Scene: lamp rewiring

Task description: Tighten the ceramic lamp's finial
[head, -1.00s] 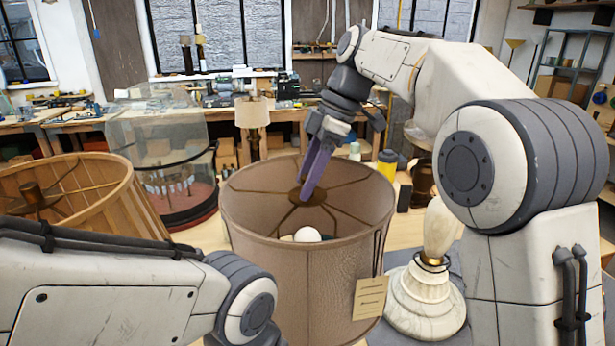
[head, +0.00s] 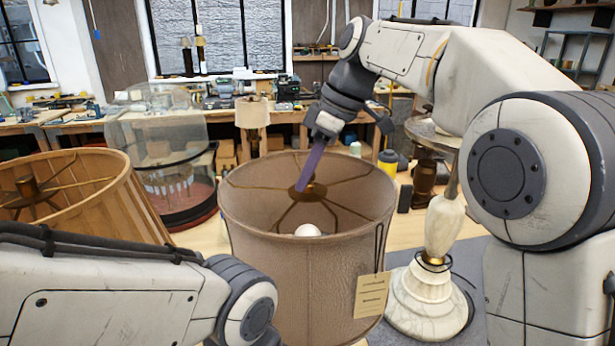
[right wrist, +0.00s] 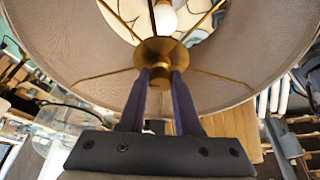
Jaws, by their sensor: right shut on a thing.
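The lamp in front of me has a wide taupe shade (head: 290,275) with brass spokes meeting at a central brass hub (head: 317,191). A white bulb (head: 307,231) shows below the hub. The lamp's body is hidden behind the shade. My right gripper (head: 301,188) reaches down with its purple fingers at the hub. In the right wrist view the fingers (right wrist: 161,76) are shut on the small brass finial at the centre of the round hub (right wrist: 160,52).
A slatted wooden shade (head: 95,200) stands close on the left. A pale marble lamp base (head: 427,296) stands right of the taupe shade. A paper tag (head: 371,295) hangs on the shade.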

